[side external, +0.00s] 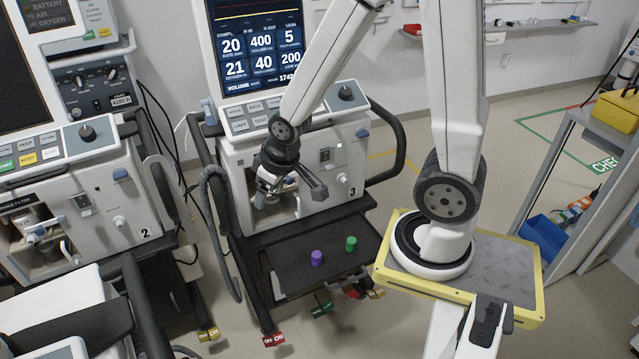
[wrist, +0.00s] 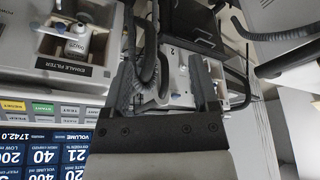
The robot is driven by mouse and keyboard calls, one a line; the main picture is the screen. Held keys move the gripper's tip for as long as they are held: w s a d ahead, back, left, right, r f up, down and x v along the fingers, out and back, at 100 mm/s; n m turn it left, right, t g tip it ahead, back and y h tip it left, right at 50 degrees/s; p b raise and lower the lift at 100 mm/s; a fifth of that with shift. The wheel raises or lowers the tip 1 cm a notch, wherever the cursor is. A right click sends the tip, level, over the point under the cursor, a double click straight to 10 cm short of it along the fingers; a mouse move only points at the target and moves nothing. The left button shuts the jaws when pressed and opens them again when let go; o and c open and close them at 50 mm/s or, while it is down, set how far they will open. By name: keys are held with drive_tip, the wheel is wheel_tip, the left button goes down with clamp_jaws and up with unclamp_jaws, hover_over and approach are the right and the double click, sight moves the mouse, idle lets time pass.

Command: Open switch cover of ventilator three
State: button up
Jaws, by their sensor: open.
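Ventilator three (side external: 233,150) stands in the middle of the side view, with a 3 on its lower front. A small switch plate (side external: 325,156) is on its front, right of the filter bay; I cannot make out whether its cover is up or down. My gripper (side external: 292,190) is in front of the filter bay, left of and below the switch plate, apart from it as far as I can tell. Its two dark fingers (wrist: 165,85) are spread and empty in the wrist view. That view shows ventilator three's screen (wrist: 60,150) and exhale filter label (wrist: 65,68), but no clear switch cover.
Ventilator two (side external: 95,235) stands to the left and also shows in the wrist view (wrist: 182,72). A dark shelf (side external: 285,265) below ventilator three holds a purple (side external: 317,258) and a green (side external: 351,243) cylinder. A black side handle (side external: 400,140) and hose (side external: 215,220) flank ventilator three.

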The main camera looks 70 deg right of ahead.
drive_tip(key=w+d+f+m+t+h, duration=0.1)
drive_tip(key=w+d+f+t, duration=0.1)
drive_tip(key=d+f, duration=0.35)
drive_tip(key=w+d+f+m+t+h, duration=0.1)
drive_tip(key=w+d+f+t+h, duration=0.15)
drive_tip(key=d, duration=0.55)
drive_tip(key=w+d+f+m+t, duration=0.1)
drive_tip(key=w+d+f+t, duration=0.15)
drive_tip(key=d, duration=0.45)
drive_tip(key=m+t+h, duration=0.3)
drive_tip(key=m+h, duration=0.2)
drive_tip(key=h, duration=0.3)
approach(328, 159)
wheel_tip(328, 159, down, 2)
drive_tip(key=shift+s+a+f, duration=0.2)
drive_tip(key=shift+w, duration=0.1)
drive_tip(key=x, duration=0.7)
drive_tip(key=shift+w+d, duration=0.25)
drive_tip(key=shift+f, duration=0.1)
clamp_jaws()
